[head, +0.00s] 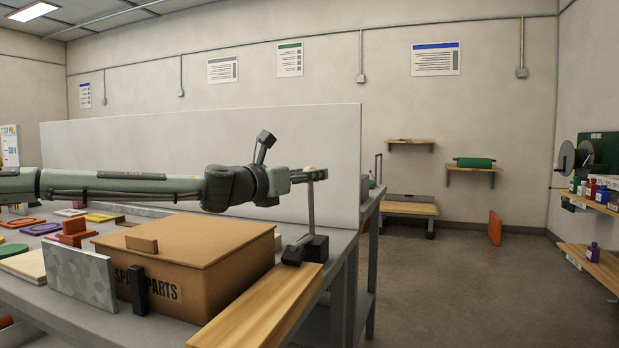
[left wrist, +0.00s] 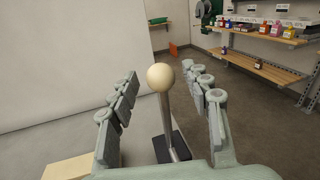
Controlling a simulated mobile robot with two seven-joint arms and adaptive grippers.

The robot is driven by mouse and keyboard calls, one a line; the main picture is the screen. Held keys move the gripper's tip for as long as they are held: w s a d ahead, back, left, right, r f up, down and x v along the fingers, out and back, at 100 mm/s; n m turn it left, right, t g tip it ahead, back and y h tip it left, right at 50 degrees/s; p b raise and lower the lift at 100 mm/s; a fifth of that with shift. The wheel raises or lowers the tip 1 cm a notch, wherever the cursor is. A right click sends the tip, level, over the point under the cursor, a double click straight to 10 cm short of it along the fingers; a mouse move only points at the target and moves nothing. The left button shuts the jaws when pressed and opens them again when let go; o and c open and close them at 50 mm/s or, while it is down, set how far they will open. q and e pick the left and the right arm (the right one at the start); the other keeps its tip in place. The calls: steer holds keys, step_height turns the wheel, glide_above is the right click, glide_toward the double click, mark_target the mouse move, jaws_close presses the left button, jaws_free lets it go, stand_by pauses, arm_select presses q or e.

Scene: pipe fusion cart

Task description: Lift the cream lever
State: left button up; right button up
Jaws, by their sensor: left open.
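The cream lever shows in the left wrist view as a cream ball knob (left wrist: 161,77) on a grey metal rod (left wrist: 167,120), rising from a dark base (left wrist: 176,147). It stands nearly upright between the fingers of my left gripper (left wrist: 164,92), which are open with a gap on each side of the knob. In the head view the knob (head: 309,168) is partly hidden by my left gripper (head: 312,175), and its rod (head: 311,208) runs down to the black base (head: 314,247) at the table's right end. My right gripper is in neither view.
A cardboard spare parts box (head: 190,255) sits on the table below my left arm. A wooden board (head: 258,308) lies in front of the lever base. A white panel (head: 215,140) stands behind the arm.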

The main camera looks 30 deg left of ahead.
arm_select(q)
steer(key=shift+w, duration=0.6)
jaws_close()
